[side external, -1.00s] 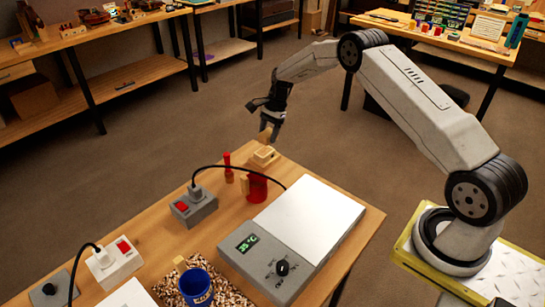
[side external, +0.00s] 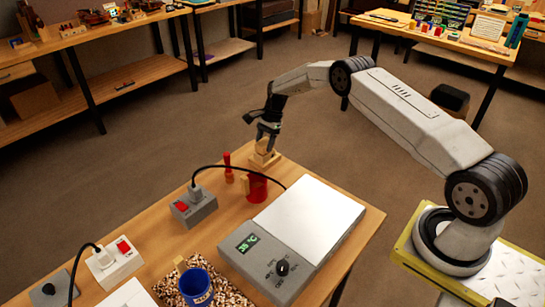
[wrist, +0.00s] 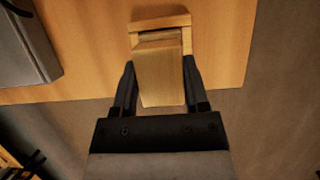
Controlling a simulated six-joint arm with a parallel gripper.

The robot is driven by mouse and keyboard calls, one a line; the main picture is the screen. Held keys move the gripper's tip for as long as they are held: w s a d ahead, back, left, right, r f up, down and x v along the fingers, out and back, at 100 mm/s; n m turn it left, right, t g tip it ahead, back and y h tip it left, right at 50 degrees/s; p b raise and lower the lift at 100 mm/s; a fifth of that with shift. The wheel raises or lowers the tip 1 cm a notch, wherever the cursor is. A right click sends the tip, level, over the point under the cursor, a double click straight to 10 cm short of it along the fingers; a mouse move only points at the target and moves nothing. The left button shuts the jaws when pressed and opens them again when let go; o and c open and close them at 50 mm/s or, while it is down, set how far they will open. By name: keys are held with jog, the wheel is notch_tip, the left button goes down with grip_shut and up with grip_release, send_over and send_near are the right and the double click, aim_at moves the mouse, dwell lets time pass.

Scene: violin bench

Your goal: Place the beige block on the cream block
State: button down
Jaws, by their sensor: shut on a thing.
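My gripper (side external: 267,133) points down over the far corner of the bench and is shut on the beige block (wrist: 160,85). In the wrist view the gripper's two dark fingers (wrist: 159,66) press on either side of this block. The cream block (side external: 266,161) lies on the bench directly below; it also shows in the wrist view (wrist: 160,22), partly hidden behind the held block. The beige block (side external: 264,147) looks upright and is at or just above the cream block. I cannot tell whether they touch.
A red cup (side external: 257,188) and a red bottle-like piece (side external: 228,168) stand close by. A black cable (side external: 235,169) arches from a grey switch box (side external: 194,207). A hot plate (side external: 305,220) fills the right of the bench. A blue mug (side external: 196,287) stands in front.

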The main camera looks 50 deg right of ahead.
jog(key=shift+f, duration=0.25)
jog(key=shift+f, duration=0.15)
jog(key=shift+c, duration=0.5)
grip_release()
jog(key=v, duration=1.2)
